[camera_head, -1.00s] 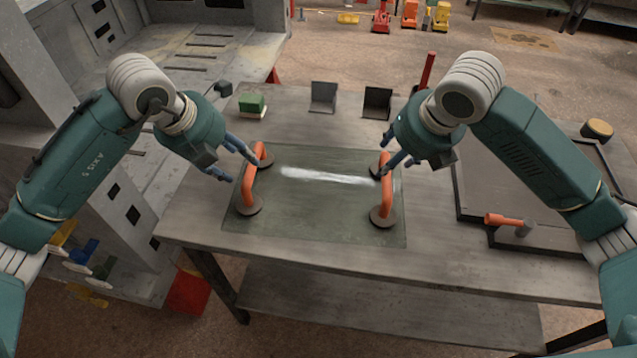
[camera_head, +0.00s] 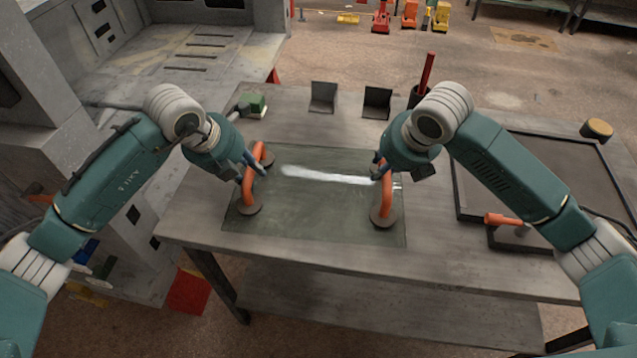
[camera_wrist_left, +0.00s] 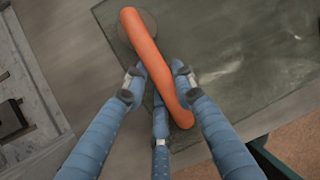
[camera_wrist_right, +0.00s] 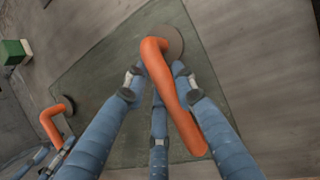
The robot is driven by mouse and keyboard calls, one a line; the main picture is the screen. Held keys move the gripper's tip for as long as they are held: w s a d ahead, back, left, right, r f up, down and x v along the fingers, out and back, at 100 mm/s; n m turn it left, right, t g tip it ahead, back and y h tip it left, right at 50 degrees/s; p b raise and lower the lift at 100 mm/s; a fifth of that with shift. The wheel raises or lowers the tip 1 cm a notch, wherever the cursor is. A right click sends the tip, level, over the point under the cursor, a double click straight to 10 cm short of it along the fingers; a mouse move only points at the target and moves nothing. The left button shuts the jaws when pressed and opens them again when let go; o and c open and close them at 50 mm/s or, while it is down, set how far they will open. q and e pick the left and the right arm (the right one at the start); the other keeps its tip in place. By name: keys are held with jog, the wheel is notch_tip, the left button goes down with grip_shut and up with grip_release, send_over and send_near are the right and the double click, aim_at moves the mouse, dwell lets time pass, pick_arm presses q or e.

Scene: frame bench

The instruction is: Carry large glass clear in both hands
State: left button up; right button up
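A large clear glass pane (camera_head: 315,210) lies flat on the bench, with two orange suction-cup handles on it. The left handle (camera_head: 249,190) and the right handle (camera_head: 384,205) stand near the pane's two ends. My left gripper (camera_head: 254,166) is at the left handle; in the left wrist view its blue fingers (camera_wrist_left: 157,82) straddle the orange bar (camera_wrist_left: 150,55), with a gap on one side. My right gripper (camera_head: 380,172) is at the right handle; in the right wrist view its fingers (camera_wrist_right: 156,80) straddle the bar (camera_wrist_right: 172,95). Both look open.
The metal bench (camera_head: 420,260) has bare room in front of the pane. Behind it stand a green block (camera_head: 256,104), two small angle brackets (camera_head: 323,97) (camera_head: 377,101) and a dark cup with a red stick (camera_head: 426,75). A dark framed tray (camera_head: 540,175) lies at right.

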pick_arm(q)
grip_shut()
pick_arm(e)
grip_shut()
pick_arm(q)
jog(key=shift+w+r, duration=0.2)
jog(key=shift+r, duration=0.1)
pick_arm(e)
jog(key=shift+w+r, duration=0.15)
jog(key=shift+r, duration=0.1)
